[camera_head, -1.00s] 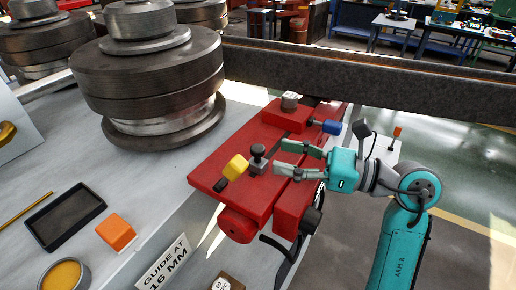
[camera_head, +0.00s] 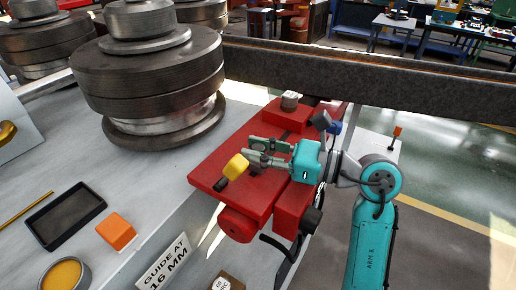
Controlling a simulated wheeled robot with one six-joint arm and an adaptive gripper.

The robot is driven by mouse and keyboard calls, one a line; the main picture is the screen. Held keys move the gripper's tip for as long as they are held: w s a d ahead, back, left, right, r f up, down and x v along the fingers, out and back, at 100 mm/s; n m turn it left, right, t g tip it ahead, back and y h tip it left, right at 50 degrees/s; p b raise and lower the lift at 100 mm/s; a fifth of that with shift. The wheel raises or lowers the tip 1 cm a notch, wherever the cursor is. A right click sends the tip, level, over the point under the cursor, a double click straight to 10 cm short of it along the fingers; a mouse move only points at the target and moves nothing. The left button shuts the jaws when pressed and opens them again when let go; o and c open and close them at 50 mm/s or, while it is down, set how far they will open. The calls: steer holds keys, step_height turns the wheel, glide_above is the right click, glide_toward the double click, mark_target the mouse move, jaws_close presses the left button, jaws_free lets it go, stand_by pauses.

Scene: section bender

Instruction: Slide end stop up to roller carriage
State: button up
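A yellow knob (camera_head: 236,166) stands close by my fingertips. A blue knob (camera_head: 335,127) is partly hidden behind my wrist. Large steel rollers (camera_head: 145,75) stand at the left, and a long dark beam (camera_head: 390,82) crosses behind the bed. An orange block (camera_head: 115,231) lies on the grey table.

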steer(key=w+d, duration=0.1)
steer(key=w, duration=0.1)
steer(key=w+d, duration=0.2)
steer(key=w, duration=0.1)
steer(key=w+d, duration=0.2)
steer(key=shift+w+d, duration=0.1)
steer(key=shift+w, duration=0.3)
steer(key=shift+c, duration=0.2)
steer(key=o, duration=1)
steer(key=shift+o, duration=0.2)
steer(key=v, duration=1.2)
